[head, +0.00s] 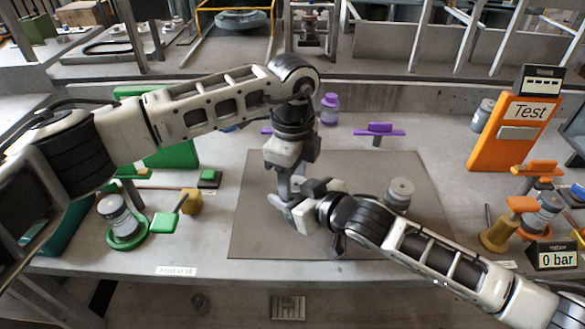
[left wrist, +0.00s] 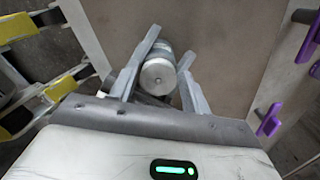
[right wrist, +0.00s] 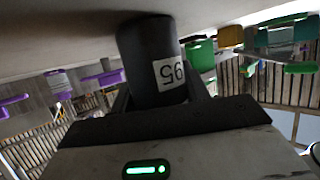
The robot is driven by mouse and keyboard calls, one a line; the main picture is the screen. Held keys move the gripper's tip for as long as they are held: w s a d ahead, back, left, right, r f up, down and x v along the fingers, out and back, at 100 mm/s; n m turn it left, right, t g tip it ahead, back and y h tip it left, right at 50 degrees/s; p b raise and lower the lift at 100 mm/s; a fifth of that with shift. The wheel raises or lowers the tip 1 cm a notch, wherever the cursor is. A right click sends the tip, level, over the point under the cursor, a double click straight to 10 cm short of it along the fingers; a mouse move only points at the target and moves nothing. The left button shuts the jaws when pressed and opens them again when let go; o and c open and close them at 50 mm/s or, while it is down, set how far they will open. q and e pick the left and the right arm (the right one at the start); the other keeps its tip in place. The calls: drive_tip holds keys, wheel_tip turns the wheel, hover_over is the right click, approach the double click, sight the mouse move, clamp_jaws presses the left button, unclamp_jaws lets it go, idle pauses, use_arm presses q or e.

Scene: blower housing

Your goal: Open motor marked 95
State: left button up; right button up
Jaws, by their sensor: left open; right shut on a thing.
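The motor marked 95 (right wrist: 152,62) is a dark cylinder with a white label that reads upside down in the right wrist view. My right gripper (right wrist: 158,98) is shut on it. In the left wrist view a grey cylinder with a round silver end (left wrist: 158,76), seemingly the same motor's end, lies between the spread fingers of my left gripper (left wrist: 168,75). The left gripper is open, with gaps beside the cylinder. In the head view the left gripper (head: 290,195) points down and meets the right gripper (head: 312,208) over the mat; the motor is mostly hidden there.
The brown mat (head: 262,235) has free room at front left. A grey round-topped part (head: 400,187) stands behind my right arm. Green fixtures (head: 165,223) are left, purple ones (head: 380,130) at the back. An orange Test stand (head: 515,135) and a 0 bar display (head: 556,257) are right.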

sight(293, 182)
use_arm(q)
drive_tip(key=c, duration=0.9)
drive_tip(key=shift+o, duration=0.2)
drive_tip(key=shift+r, duration=0.2)
drive_tip(key=shift+r, duration=0.95)
drive_tip(key=shift+r, duration=0.1)
drive_tip(key=shift+r, duration=1.95)
use_arm(e)
drive_tip(key=o, duration=1.4)
drive_tip(key=shift+o, duration=0.2)
